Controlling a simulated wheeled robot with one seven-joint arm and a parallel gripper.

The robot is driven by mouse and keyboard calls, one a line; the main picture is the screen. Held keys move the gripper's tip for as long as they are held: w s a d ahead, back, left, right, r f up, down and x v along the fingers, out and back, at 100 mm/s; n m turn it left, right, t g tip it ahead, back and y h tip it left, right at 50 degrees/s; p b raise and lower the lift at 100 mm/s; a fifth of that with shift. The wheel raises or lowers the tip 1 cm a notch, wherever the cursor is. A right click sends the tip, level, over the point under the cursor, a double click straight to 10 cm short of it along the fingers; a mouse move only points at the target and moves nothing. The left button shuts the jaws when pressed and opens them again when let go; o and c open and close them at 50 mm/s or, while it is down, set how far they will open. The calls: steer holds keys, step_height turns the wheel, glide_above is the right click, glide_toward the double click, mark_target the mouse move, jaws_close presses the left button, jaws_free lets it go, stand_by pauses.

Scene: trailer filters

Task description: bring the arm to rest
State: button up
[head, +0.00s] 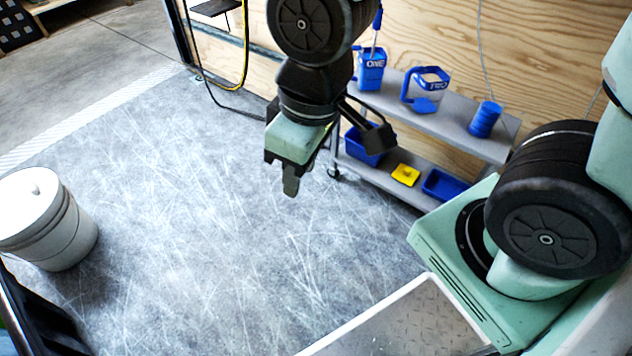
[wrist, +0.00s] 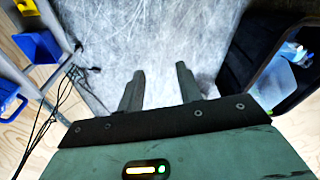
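My gripper (head: 291,180) hangs from my arm above the scratched grey floor (head: 200,210), pointing down. In the wrist view my gripper (wrist: 160,88) shows two dark fingers with a clear gap between them. Only bare floor shows between the fingers, so it is open and empty. It touches nothing that I can see.
A white lidded bucket (head: 72,238) stands left. The middle floor is clear.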

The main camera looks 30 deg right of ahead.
steer(key=shift+g+h, duration=0.3)
steer(key=shift+g, duration=0.2)
steer(key=s, duration=0.1)
steer(key=s+r, duration=0.1)
steer(key=s, duration=0.3)
steer(key=shift+a+r, duration=0.2)
steer(key=shift+a, duration=0.05)
